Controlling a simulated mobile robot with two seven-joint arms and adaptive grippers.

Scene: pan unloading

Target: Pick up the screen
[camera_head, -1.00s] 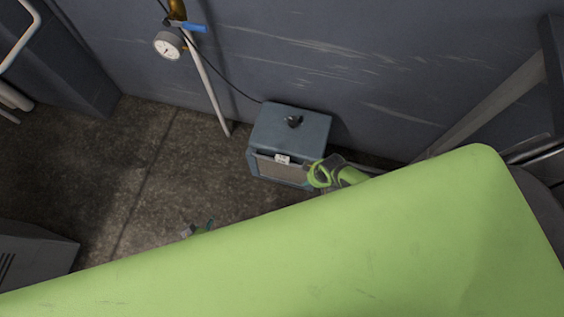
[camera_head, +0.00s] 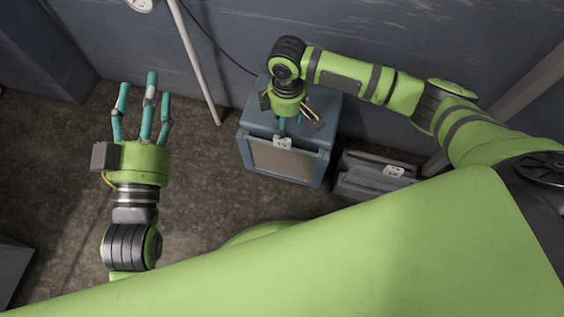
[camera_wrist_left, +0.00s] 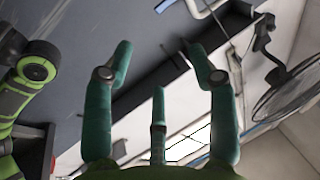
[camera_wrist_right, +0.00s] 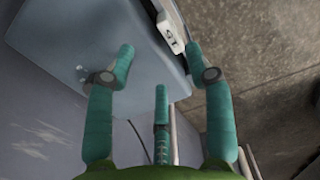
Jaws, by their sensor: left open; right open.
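A blue-grey box stands on the floor by the wall, with a tan front panel (camera_head: 285,162) and a white tag (camera_head: 282,142) at its top edge. I cannot tell for sure which part is the screen. My right gripper (camera_head: 284,126) points down over the box top, close behind the tag; its fingers are partly hidden. In the right wrist view the teal fingers (camera_wrist_right: 160,75) are spread and empty, with the box top (camera_wrist_right: 100,45) and the tag (camera_wrist_right: 170,33) beyond them. My left gripper (camera_head: 145,98) is open and empty, away from the box on the left.
A low grey unit (camera_head: 368,180) with a ribbed face and a white tag stands right of the box. A pale pipe (camera_head: 198,65) slants down the wall on the left. Bare floor (camera_head: 205,160) lies between my left gripper and the box.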

